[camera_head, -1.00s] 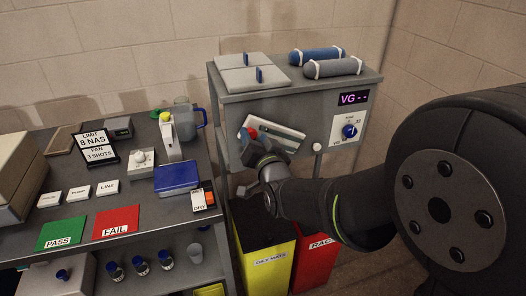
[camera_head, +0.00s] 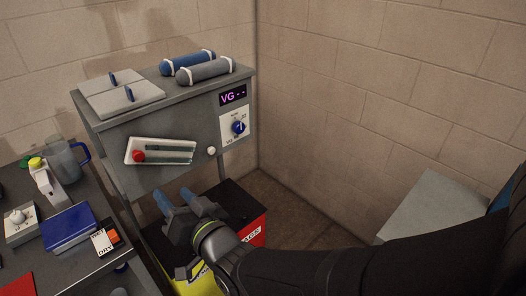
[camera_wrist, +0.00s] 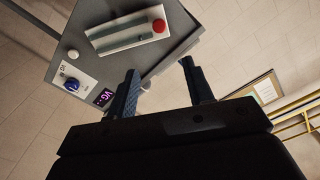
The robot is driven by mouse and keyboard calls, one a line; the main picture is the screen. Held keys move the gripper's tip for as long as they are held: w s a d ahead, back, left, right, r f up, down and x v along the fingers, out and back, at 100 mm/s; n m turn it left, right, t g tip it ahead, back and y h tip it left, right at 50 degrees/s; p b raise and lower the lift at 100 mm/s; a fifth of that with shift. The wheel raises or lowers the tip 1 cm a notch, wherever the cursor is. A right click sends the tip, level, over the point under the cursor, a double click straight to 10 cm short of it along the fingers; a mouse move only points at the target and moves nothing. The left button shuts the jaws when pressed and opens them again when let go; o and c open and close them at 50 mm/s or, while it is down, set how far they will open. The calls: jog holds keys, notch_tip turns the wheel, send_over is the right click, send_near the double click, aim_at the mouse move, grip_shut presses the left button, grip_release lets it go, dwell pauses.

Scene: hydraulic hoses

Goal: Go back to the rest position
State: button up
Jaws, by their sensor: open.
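My gripper (camera_head: 176,201) is in front of and below the grey cabinet (camera_head: 115,143) in the head view. Its fingers are apart with nothing between them. In the wrist view my gripper (camera_wrist: 160,84) also shows two separate dark fingers and an empty gap. The cabinet front carries a tilted pale plate (camera_head: 182,152) with a red knob (camera_head: 138,156) at its left end. The fingers are apart from the plate. The plate also shows in the wrist view (camera_wrist: 124,35).
Yellow (camera_head: 203,280) and red (camera_head: 254,231) bins stand under my wrist. A workbench with a blue box (camera_head: 69,226) and a jug (camera_head: 63,160) is at left. A grey surface (camera_head: 430,215) is at right. Two cylinders, blue (camera_head: 187,62) and grey (camera_head: 205,71), lie on the cabinet.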

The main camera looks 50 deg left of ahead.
aim_at(140, 156)
jog(key=shift+d, duration=0.2)
jog(key=shift+a, duration=0.1)
dwell(0.4)
jog(key=a, duration=1.7)
jog(key=shift+a, duration=0.1)
